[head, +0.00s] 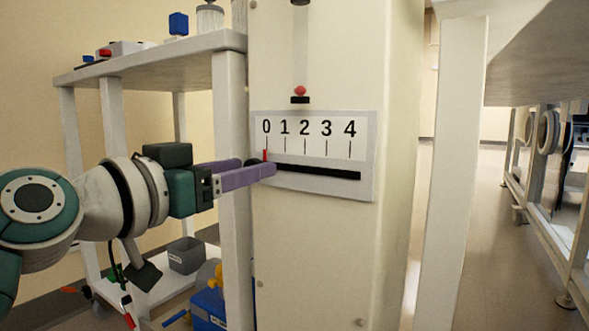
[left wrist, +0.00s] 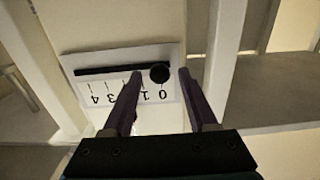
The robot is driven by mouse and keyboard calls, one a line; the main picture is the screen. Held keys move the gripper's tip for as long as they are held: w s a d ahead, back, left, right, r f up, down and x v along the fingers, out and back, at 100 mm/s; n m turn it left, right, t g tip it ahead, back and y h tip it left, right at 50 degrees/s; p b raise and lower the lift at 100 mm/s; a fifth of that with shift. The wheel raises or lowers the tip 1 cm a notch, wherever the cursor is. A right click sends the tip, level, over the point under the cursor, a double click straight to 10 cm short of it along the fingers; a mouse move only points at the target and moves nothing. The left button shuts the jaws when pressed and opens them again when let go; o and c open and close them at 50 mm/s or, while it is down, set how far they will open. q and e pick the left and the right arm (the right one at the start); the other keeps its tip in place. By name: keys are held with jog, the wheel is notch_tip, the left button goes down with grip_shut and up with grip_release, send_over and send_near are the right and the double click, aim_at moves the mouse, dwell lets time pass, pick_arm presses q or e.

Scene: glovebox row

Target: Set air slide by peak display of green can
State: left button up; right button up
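The air slide's white scale plate (head: 315,187), marked 0 to 4 above a black slot, is on the front of a cream column. Its red pointer (head: 265,155) stands at 0. The round black knob (left wrist: 160,73) is at the 0 end of the slot. My left gripper (head: 262,166) has its purple fingers at that end. In the left wrist view the fingers are apart, one on each side of the knob, with a gap visible on both sides. In the head view the fingers partly hide the knob. I cannot make out a green can or its peak display. My right gripper is not in view.
Above the plate, a pink ball (head: 300,91) sits at the bottom of a vertical tube. A white shelf (head: 150,66) with small items stands left, with a grey bin (head: 186,256) and a blue box (head: 207,309) lower down. A white post (head: 452,170) stands right of the column.

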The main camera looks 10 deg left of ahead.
pick_arm(q)
grip_shut()
dwell(1.2)
